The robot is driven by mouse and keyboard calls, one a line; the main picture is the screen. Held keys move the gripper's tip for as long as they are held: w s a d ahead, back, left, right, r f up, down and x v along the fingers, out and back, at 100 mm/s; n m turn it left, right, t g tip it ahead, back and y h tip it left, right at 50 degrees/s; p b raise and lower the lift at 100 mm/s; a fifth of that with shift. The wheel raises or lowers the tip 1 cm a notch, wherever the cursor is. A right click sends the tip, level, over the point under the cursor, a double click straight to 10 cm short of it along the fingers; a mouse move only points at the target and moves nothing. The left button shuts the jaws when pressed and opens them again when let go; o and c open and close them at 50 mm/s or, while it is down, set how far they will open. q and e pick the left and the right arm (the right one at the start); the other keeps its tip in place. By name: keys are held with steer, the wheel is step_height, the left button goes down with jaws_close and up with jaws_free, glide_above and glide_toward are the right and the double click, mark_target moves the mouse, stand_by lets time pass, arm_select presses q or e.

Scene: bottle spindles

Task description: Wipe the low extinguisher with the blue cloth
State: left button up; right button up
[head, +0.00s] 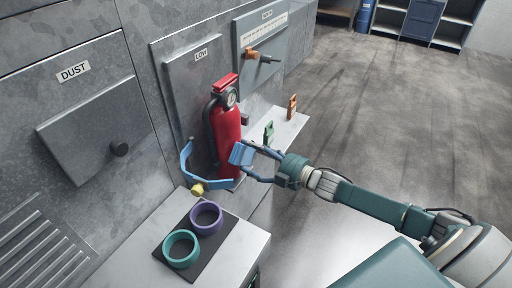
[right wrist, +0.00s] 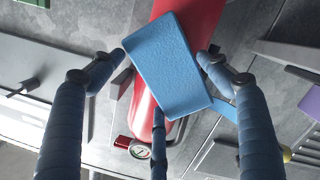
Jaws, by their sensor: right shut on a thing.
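The red extinguisher (head: 229,135) stands upright at the wall panel labelled LOW, with its gauge near the top. In the right wrist view the extinguisher (right wrist: 202,18) runs behind the cloth. The blue cloth (head: 241,153) is a small folded pad at the extinguisher's lower right side. The cloth (right wrist: 168,65) hides part of the red body in the wrist view. My right gripper (head: 255,160) is shut on the cloth and holds it in front of the extinguisher. I cannot tell whether cloth and extinguisher touch. My left gripper is not in view.
An open blue strap (head: 207,184) with a yellow knob (head: 197,190) curves beside the extinguisher. A purple ring (head: 206,204) and a teal ring (head: 167,257) sit on a dark mat (head: 207,243). Green and orange clips (head: 292,102) stand on the shelf behind. Floor at right is clear.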

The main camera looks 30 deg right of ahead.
mark_target(244, 158)
steer(key=shift+s+a+r+p, duration=0.15)
steer(key=shift+s+a+p, duration=0.25)
steer(key=shift+a+p, duration=0.35)
steer(key=shift+s+a, duration=0.35)
steer(key=shift+a, duration=0.35)
steer(key=shift+p+v, duration=0.8)
steer(key=shift+v, duration=0.15)
steer(key=shift+s+d+f+p, duration=0.1)
steer(key=shift+s+d+p, duration=0.25)
steer(key=shift+s+d, duration=0.35)
steer(key=shift+s+d+f+p, duration=0.15)
steer(key=shift+s+d+p, duration=0.25)
steer(key=shift+s, duration=0.55)
steer(key=shift+s+d, duration=0.1)
steer(key=shift+p+v, duration=0.5)
steer(key=shift+v, duration=0.85)
steer(key=shift+d+f, duration=0.15)
steer(key=shift+d, duration=0.05)
